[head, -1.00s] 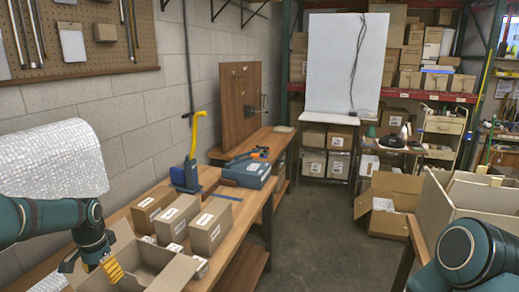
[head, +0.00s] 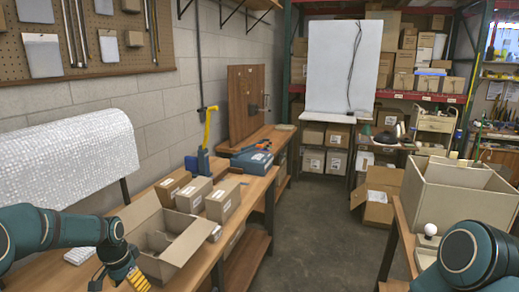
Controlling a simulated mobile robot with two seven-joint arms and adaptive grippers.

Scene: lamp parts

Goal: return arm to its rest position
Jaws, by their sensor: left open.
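My left arm comes in from the left side in the head view. Its gripper (head: 118,280) is open at the bottom left, with a yellow-striped finger on its right side and a dark finger on its left. I see nothing between the fingers. It is in front of the near left corner of an open cardboard box (head: 190,249); I cannot tell if it touches it. My right arm shows only as a teal rounded link at the bottom right; its gripper is out of view. A white bulb (head: 430,229) on a pale base stands on the right-hand table.
Closed cartons (head: 222,202) stand behind the open box on the left wooden bench (head: 258,188). A blue case (head: 252,160) lies farther back. A large open crate (head: 462,190) stands on the right table. The floor (head: 312,240) between is clear.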

